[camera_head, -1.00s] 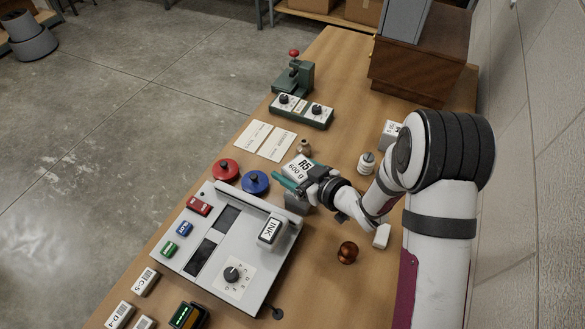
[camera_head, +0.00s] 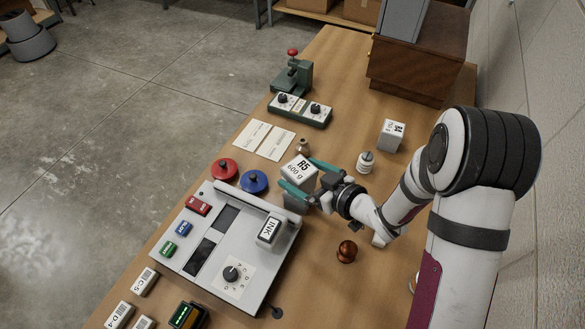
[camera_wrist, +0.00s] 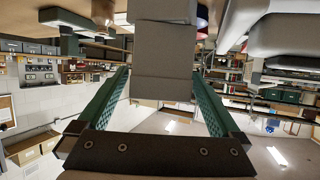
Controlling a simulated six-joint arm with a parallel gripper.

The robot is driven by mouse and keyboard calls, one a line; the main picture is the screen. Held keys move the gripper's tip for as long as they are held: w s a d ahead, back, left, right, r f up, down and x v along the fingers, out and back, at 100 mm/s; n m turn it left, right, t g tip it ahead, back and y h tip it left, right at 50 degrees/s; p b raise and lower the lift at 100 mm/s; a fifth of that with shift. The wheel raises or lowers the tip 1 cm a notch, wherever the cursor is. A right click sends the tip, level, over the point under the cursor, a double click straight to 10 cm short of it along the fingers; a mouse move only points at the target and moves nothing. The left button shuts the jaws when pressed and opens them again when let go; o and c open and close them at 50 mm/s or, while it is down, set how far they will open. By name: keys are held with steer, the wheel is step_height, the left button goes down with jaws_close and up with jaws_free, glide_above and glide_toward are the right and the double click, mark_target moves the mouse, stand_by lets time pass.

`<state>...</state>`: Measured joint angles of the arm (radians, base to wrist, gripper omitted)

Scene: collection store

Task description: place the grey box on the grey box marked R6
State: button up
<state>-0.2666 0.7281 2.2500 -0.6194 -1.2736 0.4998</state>
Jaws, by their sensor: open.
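A pale grey box marked R5 600 g (camera_head: 299,168) sits on top of a darker grey box (camera_head: 295,204) just right of the grey console. The lower box's label is hidden, so I cannot read whether it is R6. My gripper (camera_head: 304,174) is open, with one teal finger on each side of the stack. In the wrist view, grey stacked faces of the boxes (camera_wrist: 163,50) show between the spread fingers (camera_wrist: 160,100), with a gap on both sides. Another pale grey box (camera_head: 391,134) stands farther back to the right; its label is too small to read.
The grey console (camera_head: 180,255) with an INK block lies left of the stack. Red (camera_head: 225,169) and blue (camera_head: 254,181) round pots stand close by. A white bottle (camera_head: 365,162) and a brown knob (camera_head: 347,251) are to the right. Table between them is bare.

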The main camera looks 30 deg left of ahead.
steer(key=v, duration=0.7)
steer(key=shift+s+d+r, duration=0.15)
steer(key=shift+d+r, duration=0.05)
steer(key=shift+d, duration=0.25)
steer(key=w+d+r+m+t+h, duration=0.1)
steer(key=w+d+m+t+h, duration=0.25)
steer(key=w+d+h, duration=0.35)
steer(key=s+d+r+m+g+h, duration=0.1)
steer(key=s+d+r+m+h, duration=0.2)
steer(key=d, duration=0.4)
steer(key=s+d+m+g+h, duration=0.1)
steer(key=s+d+m+h, duration=0.2)
steer(key=d+m, duration=0.3)
steer(key=s+a+r+m+g+y, duration=0.1)
steer(key=s+r+m+g, duration=0.1)
steer(key=s, duration=0.9)
steer(key=s+a+r+m+g+y, duration=0.1)
steer(key=s+m+g, duration=0.3)
steer(key=s, duration=0.7)
steer(key=shift+a+r+m+g, duration=0.35)
steer(key=shift+a+r+g, duration=0.1)
steer(key=shift+a+r, duration=0.2)
